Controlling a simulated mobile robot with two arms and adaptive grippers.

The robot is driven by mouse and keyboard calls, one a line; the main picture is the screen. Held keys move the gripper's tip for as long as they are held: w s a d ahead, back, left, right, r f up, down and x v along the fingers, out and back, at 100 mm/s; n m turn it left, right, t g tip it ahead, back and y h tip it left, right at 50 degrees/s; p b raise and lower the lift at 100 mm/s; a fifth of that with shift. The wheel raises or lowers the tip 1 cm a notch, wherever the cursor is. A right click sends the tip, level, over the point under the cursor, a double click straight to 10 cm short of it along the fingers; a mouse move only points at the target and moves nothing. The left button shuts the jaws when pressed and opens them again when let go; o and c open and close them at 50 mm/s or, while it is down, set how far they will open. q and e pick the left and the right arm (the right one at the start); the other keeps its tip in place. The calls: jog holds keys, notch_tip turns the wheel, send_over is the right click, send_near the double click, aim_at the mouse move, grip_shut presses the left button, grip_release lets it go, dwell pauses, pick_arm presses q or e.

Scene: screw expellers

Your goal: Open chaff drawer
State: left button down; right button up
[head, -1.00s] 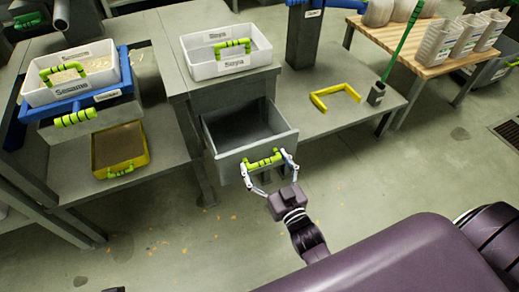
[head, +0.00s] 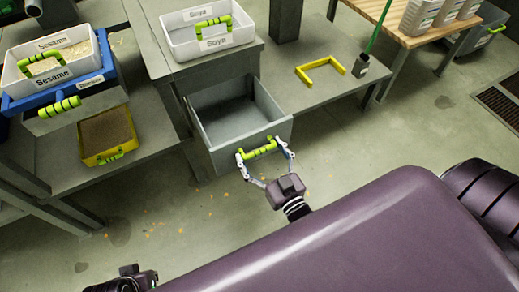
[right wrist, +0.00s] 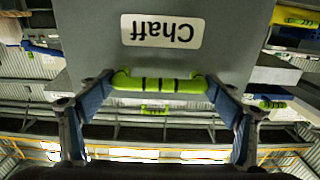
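The grey chaff drawer (head: 240,149) stands pulled out from the grey cabinet, its empty inside showing. Its front carries a white label reading "Chaff" (right wrist: 162,30), upside down in the right wrist view. The green handle (head: 261,148) with dark bands is on the drawer front; it also shows in the right wrist view (right wrist: 160,83). My right gripper (head: 262,154) has one finger at each end of the handle and looks clamped along its length. Part of my left arm shows at the bottom left edge of the head view; its fingers cannot be made out.
A white Soya tray (head: 195,45) sits on the cabinet above the drawer. White Sesame tray (head: 52,84), a blue frame and a yellow tray (head: 108,158) stand left.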

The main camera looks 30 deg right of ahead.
jog(key=o, duration=0.4)
jog(key=shift+o, duration=0.2)
jog(key=s, duration=1.2)
jog(key=shift+d, duration=0.2)
jog(key=shift+w, duration=0.1)
